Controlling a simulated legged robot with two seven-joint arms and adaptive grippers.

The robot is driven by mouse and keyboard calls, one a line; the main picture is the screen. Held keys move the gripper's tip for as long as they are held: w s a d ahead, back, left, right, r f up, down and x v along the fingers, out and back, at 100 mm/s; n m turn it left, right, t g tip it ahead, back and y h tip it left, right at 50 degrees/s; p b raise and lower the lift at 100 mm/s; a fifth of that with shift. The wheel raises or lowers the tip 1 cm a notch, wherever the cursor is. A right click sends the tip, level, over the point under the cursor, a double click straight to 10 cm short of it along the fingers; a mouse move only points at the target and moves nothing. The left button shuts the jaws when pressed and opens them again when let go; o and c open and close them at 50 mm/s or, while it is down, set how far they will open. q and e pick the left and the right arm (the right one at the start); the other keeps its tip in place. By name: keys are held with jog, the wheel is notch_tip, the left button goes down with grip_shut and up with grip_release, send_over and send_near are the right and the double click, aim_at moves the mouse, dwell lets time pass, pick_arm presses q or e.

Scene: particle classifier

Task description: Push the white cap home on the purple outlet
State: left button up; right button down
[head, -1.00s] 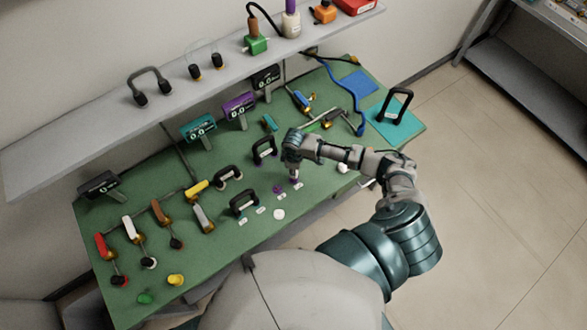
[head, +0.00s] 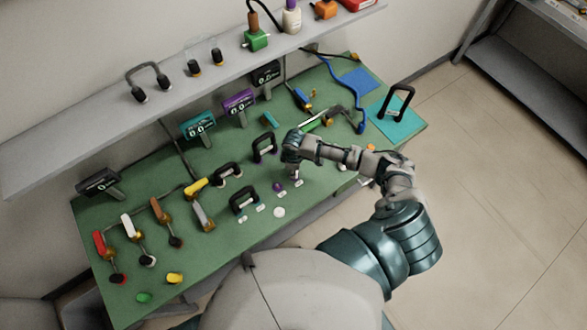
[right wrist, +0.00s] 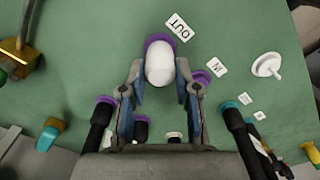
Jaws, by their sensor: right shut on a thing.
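The white cap (right wrist: 160,66) sits between the two fingertips of my right gripper (right wrist: 160,78) in the right wrist view. The gripper is shut on it. The purple outlet (right wrist: 156,40) shows as a purple rim just beyond the cap, beside the OUT label (right wrist: 179,26). The cap covers most of it; how far the cap is seated cannot be told. In the head view my right gripper (head: 294,172) is low over the bench beside small labels, and hides the cap. A second purple port (right wrist: 203,78) is by the IN label (right wrist: 217,66). My left gripper is not in view.
A white disc (right wrist: 267,66) lies to the right on the green bench (head: 150,225). Black-handled frames (head: 243,200) stand left of my right gripper. Colored-handled valves (head: 130,228) are at the far left. A grey shelf (head: 90,125) runs along the back.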

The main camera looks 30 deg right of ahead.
jog(key=c, duration=0.8)
grip_release()
jog(key=shift+o, duration=0.2)
notch_tip(320, 180, up, 12)
jog(key=shift+d, duration=0.15)
jog(key=shift+f, duration=0.1)
